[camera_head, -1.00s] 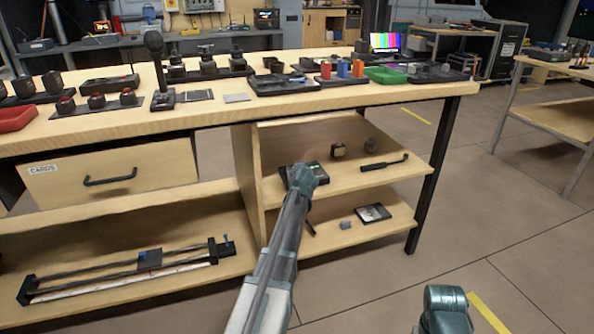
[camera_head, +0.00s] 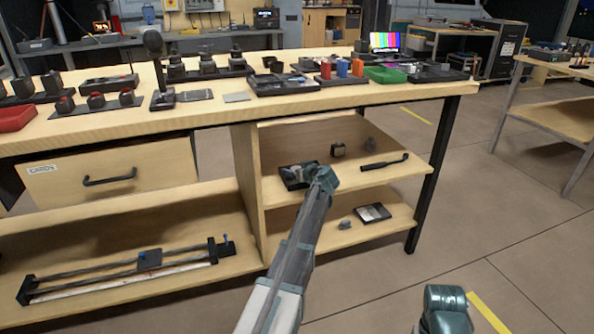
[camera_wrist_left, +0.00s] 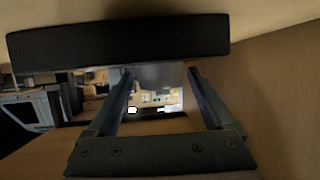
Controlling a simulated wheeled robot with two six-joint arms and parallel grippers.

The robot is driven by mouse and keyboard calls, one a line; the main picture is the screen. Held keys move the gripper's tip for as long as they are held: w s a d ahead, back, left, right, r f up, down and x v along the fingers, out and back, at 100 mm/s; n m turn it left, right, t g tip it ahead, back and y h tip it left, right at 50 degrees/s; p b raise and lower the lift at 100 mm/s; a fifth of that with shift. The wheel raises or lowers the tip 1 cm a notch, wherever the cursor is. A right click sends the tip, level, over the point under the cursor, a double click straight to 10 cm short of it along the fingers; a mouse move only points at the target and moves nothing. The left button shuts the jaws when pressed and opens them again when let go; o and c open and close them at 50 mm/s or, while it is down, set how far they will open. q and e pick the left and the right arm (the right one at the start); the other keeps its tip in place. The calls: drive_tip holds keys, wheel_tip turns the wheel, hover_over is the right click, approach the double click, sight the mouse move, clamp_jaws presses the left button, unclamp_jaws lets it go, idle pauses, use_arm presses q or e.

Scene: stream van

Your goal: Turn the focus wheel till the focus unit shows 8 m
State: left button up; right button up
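A flat dark unit, which looks like the focus unit (camera_head: 293,178), lies on the upper shelf under the bench. My left gripper (camera_head: 322,178) is at its right side and hides part of it. In the left wrist view the unit shows edge-on as a dark slab (camera_wrist_left: 115,42). A grey rounded piece, likely the focus wheel (camera_wrist_left: 160,76), is between the two spread fingertips of my left gripper (camera_wrist_left: 161,72). I cannot tell whether the fingers press on it. The unit's reading is not legible. My right gripper is not in view.
A shelf divider (camera_head: 246,185) stands left of the unit. A flat tablet-like item (camera_head: 373,212) lies on the lower shelf. The floor at the right is clear.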

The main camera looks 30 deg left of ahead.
use_arm(q)
drive_tip(key=p+v, duration=0.5)
drive_tip(key=v, duration=0.8)
drive_tip(key=shift+s+d, duration=0.3)
drive_tip(key=b+x, duration=0.4)
drive_tip(key=x, duration=0.8)
drive_tip(key=shift+w+a, duration=0.15)
drive_tip(key=shift+b+x, duration=0.5)
drive_tip(key=shift+x, duration=0.25)
drive_tip(key=shift+r, duration=0.1)
